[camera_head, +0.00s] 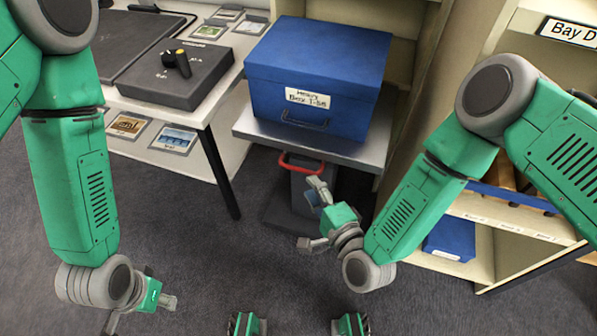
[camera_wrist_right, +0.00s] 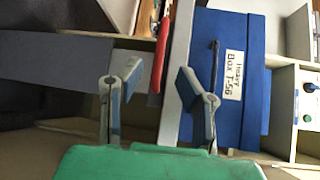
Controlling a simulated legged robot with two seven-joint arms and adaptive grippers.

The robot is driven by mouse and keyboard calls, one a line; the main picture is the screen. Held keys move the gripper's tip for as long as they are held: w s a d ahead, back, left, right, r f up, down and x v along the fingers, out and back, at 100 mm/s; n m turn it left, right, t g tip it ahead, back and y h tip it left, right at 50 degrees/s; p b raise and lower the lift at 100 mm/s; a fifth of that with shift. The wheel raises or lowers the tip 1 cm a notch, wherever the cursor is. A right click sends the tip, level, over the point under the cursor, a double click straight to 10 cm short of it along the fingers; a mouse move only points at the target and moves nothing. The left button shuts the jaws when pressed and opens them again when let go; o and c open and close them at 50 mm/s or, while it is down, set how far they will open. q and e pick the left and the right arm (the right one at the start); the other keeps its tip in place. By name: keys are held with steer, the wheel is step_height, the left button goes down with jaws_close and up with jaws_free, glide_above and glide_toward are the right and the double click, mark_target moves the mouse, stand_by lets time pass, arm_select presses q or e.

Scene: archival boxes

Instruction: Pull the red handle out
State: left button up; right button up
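The red handle (camera_head: 301,163) is a bent bar on the grey pedestal below the tabletop that bears the blue box. It also shows in the right wrist view (camera_wrist_right: 160,52) as a red bar ahead of the fingers, between their lines. My right gripper (camera_head: 312,216) is in front of the pedestal, just below the handle in the head view. Its fingers are spread and empty in the right wrist view (camera_wrist_right: 158,85), apart from the handle. My left gripper (camera_head: 140,312) hangs low at the left, far from the handle; its fingers look spread, with nothing between them.
A blue box (camera_head: 318,75) labelled Heavy Box T-56 sits on the grey tabletop (camera_head: 372,152) above the handle. A white table with a dark knob device (camera_head: 165,78) stands to the left. Shelves (camera_head: 510,214) stand to the right. The carpet (camera_head: 215,270) in front is clear.

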mark_target(298, 168)
steer(key=b+x, duration=0.2)
steer(key=x, duration=0.5)
steer(key=shift+w+a, duration=0.15)
steer(key=shift+w, duration=0.05)
